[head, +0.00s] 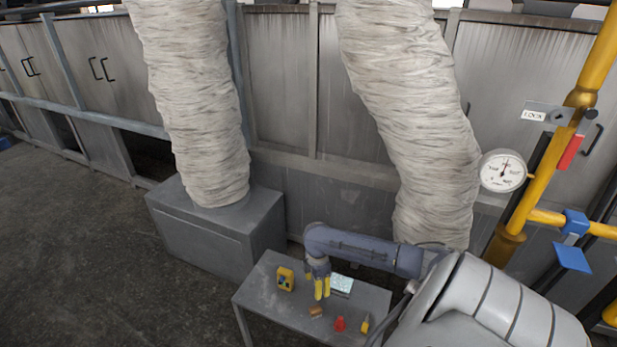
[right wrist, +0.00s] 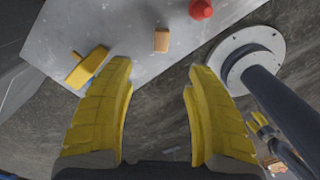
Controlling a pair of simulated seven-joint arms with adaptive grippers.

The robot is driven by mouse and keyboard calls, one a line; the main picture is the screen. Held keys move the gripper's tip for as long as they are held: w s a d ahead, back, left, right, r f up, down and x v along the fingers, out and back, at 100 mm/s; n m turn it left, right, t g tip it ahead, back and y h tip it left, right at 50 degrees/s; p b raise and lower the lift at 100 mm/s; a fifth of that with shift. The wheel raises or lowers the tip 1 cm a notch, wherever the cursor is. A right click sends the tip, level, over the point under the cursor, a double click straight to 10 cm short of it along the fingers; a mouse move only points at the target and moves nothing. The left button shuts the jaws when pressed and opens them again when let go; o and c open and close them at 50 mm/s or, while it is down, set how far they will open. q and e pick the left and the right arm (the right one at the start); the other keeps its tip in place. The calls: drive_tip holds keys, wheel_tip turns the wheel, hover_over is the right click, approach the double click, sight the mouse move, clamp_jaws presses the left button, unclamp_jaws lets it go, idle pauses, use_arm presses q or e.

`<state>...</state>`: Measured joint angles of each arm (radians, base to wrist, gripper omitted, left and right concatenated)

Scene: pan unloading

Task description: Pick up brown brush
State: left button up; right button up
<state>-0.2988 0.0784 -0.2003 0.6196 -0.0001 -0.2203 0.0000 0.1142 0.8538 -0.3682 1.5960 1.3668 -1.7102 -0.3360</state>
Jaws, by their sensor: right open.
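The brown brush (head: 316,312), a small tan-brown block in the head view, lies near the front edge of the grey table (head: 262,296). It also shows in the right wrist view (right wrist: 162,40), beyond the fingertips and apart from them. My right gripper (head: 322,289) points down over the table, a little behind the brush, with yellow fingers. In the right wrist view its fingers (right wrist: 160,80) are spread wide with nothing between them. A second yellow-fingered gripper (right wrist: 264,130), seemingly my left, shows small at the right of that view. Its opening is unclear.
A red object (head: 339,324) lies right of the brush, and a yellow object (head: 366,323) further right. A yellow device (head: 285,278) stands at the table's left. A pale tray-like item (head: 341,285) is behind my gripper. The table's front left is bare.

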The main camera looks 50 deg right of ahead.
approach(316, 308)
wheel_tip(316, 308, down, 5)
drive_tip(key=shift+w+d+f, duration=0.1)
drive_tip(key=shift+d+f, duration=0.05)
drive_tip(key=f, duration=0.3)
drive_tip(key=shift+a+f, duration=0.1)
drive_tip(key=shift+a, duration=0.25)
drive_tip(key=shift+d+f, duration=0.1)
drive_tip(key=shift+f, duration=0.95)
drive_tip(key=shift+o, duration=0.3)
clamp_jaws()
